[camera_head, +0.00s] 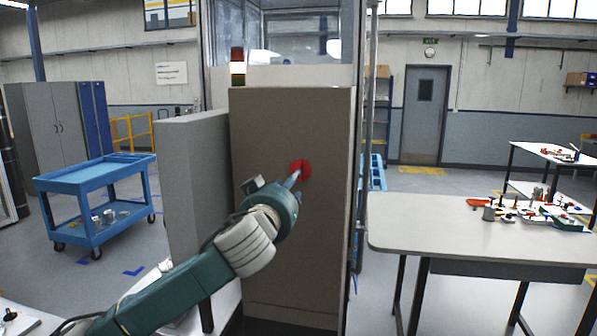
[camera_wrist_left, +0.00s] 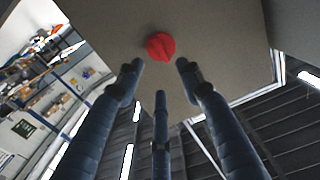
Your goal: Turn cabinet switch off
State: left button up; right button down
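The cabinet (camera_head: 290,115) is a tall brown-grey box in the middle of the head view. Its red round switch (camera_head: 305,168) is on the front face; the fingers partly cover it there. In the left wrist view the red switch (camera_wrist_left: 160,46) has a raised grip bar and lies just beyond the fingertips. My left gripper (camera_head: 293,179) reaches up to the switch from the left. In the left wrist view its fingers (camera_wrist_left: 160,75) are spread and empty, with the switch ahead between them; I cannot tell whether any finger touches it. My right gripper is in neither view.
A grey panel (camera_head: 190,185) stands open at the cabinet's left side. A table (camera_head: 430,228) with several small parts is on the right. A blue cart (camera_head: 90,178) stands at the left. A red-topped signal light (camera_head: 237,58) is at the cabinet's upper left.

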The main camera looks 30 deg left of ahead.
pick_arm(q)
jog(key=p+x, duration=0.5)
jog(key=x, duration=0.5)
jog(key=shift+w, duration=0.3)
grip_shut()
jog(key=shift+f, duration=0.1)
